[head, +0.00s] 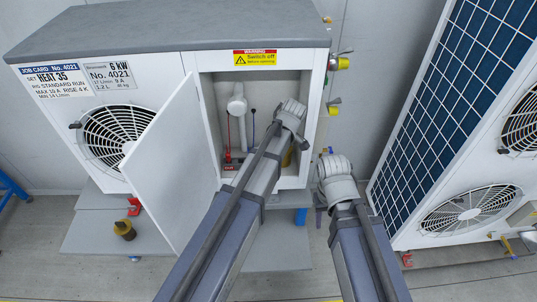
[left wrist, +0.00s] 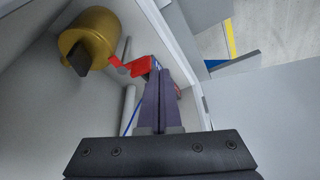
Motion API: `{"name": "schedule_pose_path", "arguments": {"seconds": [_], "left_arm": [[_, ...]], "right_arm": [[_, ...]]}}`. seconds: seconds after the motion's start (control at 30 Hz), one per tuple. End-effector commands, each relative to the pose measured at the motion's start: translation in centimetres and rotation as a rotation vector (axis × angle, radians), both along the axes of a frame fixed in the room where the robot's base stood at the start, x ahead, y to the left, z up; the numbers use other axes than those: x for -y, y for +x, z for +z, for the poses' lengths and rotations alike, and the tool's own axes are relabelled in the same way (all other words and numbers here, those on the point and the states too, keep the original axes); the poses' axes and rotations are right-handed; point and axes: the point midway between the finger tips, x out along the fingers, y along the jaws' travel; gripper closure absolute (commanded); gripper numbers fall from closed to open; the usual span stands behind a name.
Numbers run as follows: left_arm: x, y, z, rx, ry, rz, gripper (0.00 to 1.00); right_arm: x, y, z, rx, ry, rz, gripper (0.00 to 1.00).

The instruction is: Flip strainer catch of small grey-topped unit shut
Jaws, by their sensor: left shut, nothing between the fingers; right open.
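The small grey-topped unit (head: 190,25) stands at the left with its white door (head: 175,165) swung open. My left arm reaches into its open compartment and hides much of it; the left gripper's fingers are hidden in the head view. In the left wrist view the left gripper (left wrist: 158,75) is shut and empty. Its tips are beside a red catch (left wrist: 128,67) next to a brass cylinder (left wrist: 92,36); I cannot tell whether they touch. My right gripper (head: 319,213) is open and empty, outside the unit's right side, partly hidden by its wrist.
A white pipe (head: 238,105) and a red part (head: 230,160) show inside the compartment. Brass valves (head: 341,63) stick out on the unit's right side. A taller unit with a blue grille (head: 455,90) stands at the right.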

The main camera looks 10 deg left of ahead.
Motion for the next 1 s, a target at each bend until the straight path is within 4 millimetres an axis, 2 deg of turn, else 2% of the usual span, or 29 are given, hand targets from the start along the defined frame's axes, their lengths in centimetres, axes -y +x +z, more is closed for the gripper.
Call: {"name": "schedule_pose_path", "arguments": {"seconds": [0.5, 0.63, 1.0], "left_arm": [[2.0, -0.4, 6.4, -0.001, 0.000, -0.001, 1.00], [2.3, -0.4, 6.9, -0.001, 0.000, 0.000, 1.00], [2.4, -0.4, 6.8, 0.000, 0.000, 0.000, 1.00]], "right_arm": [[0.0, 0.0, 6.4, 0.000, 0.000, 0.000, 0.50], [0.0, 0.0, 6.9, 0.000, 0.000, 0.000, 0.50], [0.0, 0.0, 6.8, 0.000, 0.000, 0.000, 0.50]]}}
